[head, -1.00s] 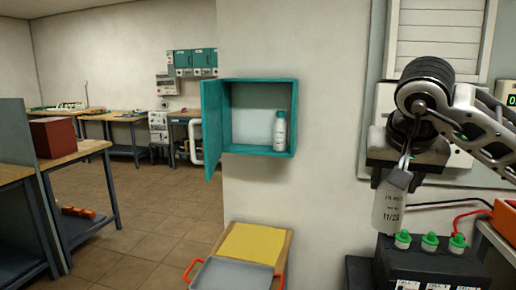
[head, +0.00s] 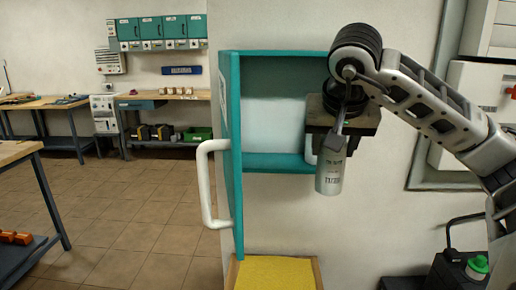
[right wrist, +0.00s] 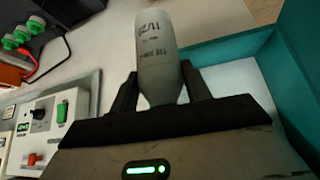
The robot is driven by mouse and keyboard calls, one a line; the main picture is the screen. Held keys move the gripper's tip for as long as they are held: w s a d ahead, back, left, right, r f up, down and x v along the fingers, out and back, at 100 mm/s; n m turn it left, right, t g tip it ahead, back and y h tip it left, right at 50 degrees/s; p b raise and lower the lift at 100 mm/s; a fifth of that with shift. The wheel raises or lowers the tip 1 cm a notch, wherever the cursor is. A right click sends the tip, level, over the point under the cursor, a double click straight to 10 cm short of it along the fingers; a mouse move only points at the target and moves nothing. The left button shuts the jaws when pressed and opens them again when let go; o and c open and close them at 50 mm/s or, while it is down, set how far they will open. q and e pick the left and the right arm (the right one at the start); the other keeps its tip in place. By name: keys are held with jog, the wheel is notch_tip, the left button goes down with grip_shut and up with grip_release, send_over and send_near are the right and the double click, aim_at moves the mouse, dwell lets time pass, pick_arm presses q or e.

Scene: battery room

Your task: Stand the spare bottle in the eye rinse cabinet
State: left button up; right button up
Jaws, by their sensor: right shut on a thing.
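The spare bottle (head: 329,180), pale grey-white with dark print, hangs roughly upright from my right gripper (head: 336,142). The right wrist view also shows the bottle (right wrist: 158,55) between the two fingers of my right gripper (right wrist: 160,92), which are shut on it. The teal eye rinse cabinet (head: 285,62) is on the wall with its door (head: 232,150) swung open at the left. The gripper and bottle are in front of its right part and hide much of that side. A sliver of something white (head: 309,148) shows inside beside the gripper. My left gripper is out of view.
A white handle (head: 206,185) juts left from the open door. A yellow-topped stand (head: 275,274) is below the cabinet. A dark box with a green cap (head: 477,265) is at lower right. Workbenches line the far left; the floor between is clear.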

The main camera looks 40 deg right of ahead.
jog(key=w+d, duration=0.2)
jog(key=w, duration=0.6)
jog(key=w+d+p, duration=0.1)
jog(key=w, duration=0.8)
jog(key=shift+w+d+p, duration=0.3)
jog(key=shift+d, duration=0.05)
jog(key=shift+f, duration=0.15)
jog(key=o, duration=1.2)
jog(key=shift+c, duration=0.2)
